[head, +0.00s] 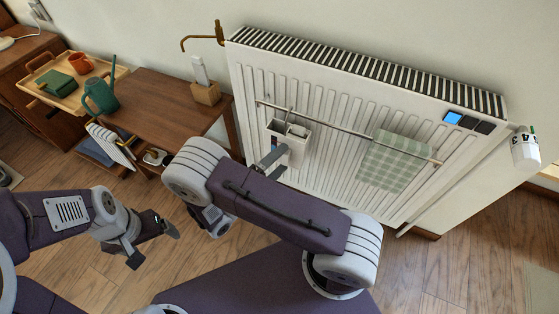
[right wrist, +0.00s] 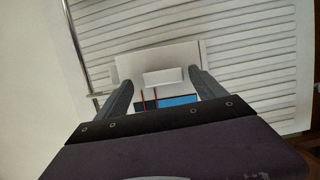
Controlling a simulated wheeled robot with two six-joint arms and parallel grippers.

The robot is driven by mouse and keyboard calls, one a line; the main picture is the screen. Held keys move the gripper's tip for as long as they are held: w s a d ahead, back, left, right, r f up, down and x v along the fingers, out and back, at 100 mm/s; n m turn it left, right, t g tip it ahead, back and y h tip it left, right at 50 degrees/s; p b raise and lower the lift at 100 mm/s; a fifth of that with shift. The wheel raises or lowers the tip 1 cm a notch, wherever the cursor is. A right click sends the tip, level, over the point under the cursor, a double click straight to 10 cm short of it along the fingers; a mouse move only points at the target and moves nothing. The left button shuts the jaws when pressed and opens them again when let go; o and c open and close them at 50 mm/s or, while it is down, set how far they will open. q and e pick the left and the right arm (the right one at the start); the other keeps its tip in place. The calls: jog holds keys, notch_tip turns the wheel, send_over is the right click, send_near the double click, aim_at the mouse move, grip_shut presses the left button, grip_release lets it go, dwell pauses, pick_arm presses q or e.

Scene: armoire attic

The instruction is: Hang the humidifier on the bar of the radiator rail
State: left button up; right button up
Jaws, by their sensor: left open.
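The humidifier (head: 297,131) is a small white open-topped box in front of the radiator, just below the left part of the rail bar (head: 340,132). A thin piece rises from it to the bar; I cannot tell whether it hooks over. My right gripper (head: 274,164) is at the humidifier's lower front. In the right wrist view its fingers (right wrist: 160,85) stand apart at either side of the humidifier's front (right wrist: 160,55), above a blue patch with red lines; whether they grip is unclear. My left gripper (head: 153,247) is open and empty over the floor, far left.
A green checked towel (head: 393,161) hangs on the bar's right part. The white radiator (head: 340,75) has a valve at its right end. A wooden bench (head: 165,108) with a watering can (head: 101,95) and a tray (head: 58,83) stands left. The bar between humidifier and towel is clear.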

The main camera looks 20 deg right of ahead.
jog(key=p+v, duration=0.3)
jog(key=v, duration=0.6)
